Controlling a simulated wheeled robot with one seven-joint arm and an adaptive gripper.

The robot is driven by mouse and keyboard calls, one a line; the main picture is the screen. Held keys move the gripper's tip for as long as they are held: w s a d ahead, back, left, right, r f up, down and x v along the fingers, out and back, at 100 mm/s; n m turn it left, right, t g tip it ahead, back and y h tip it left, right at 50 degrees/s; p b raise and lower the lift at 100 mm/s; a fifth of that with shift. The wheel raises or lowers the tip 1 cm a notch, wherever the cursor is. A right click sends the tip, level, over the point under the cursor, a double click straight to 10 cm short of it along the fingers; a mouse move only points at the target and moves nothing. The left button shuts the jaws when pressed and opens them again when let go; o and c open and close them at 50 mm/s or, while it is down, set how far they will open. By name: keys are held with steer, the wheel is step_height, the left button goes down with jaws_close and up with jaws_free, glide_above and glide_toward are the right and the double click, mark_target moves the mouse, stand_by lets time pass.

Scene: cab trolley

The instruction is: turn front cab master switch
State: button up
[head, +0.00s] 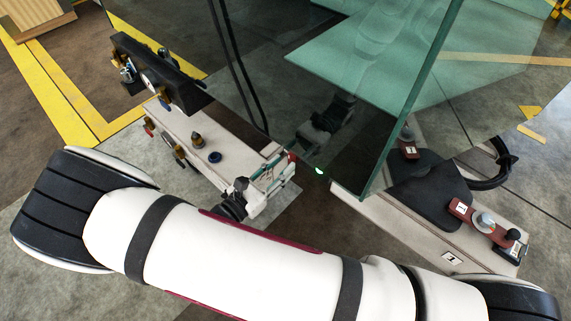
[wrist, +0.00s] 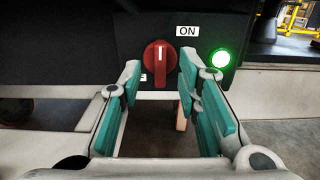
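The master switch is a round red knob (wrist: 160,64) on a dark panel in the wrist view. Its raised grip stands upright, with a white mark at the top. A white "ON" label (wrist: 187,31) is up and right of it. A green lamp (wrist: 221,59) is lit to its right and also shows in the head view (head: 320,170). My gripper (wrist: 160,80) is open, with teal-padded fingers either side of the knob in the picture, below its middle; contact is not visible. In the head view, my gripper (head: 272,178) is by the cab's lower front corner.
A green-tinted glass pane (head: 405,90) rises just beyond my gripper. A pale console (head: 205,150) with knobs is at left, another (head: 440,235) with red-brown levers at right. A small pale label, partly hidden, is at the knob's lower left.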

steer(key=shift+x, duration=1.2)
jaws_close()
steer(key=shift+n, duration=0.3)
steer(key=n+p, duration=0.1)
steer(key=n, duration=0.4)
steer(key=n+p, duration=0.2)
steer(key=n, duration=0.4)
steer(key=n+p, duration=0.2)
steer(key=n, duration=0.4)
steer(key=shift+w+a+f, duration=0.1)
steer(key=shift+a+f, duration=0.15)
steer(key=shift+f, duration=0.05)
steer(key=shift+n, duration=0.3)
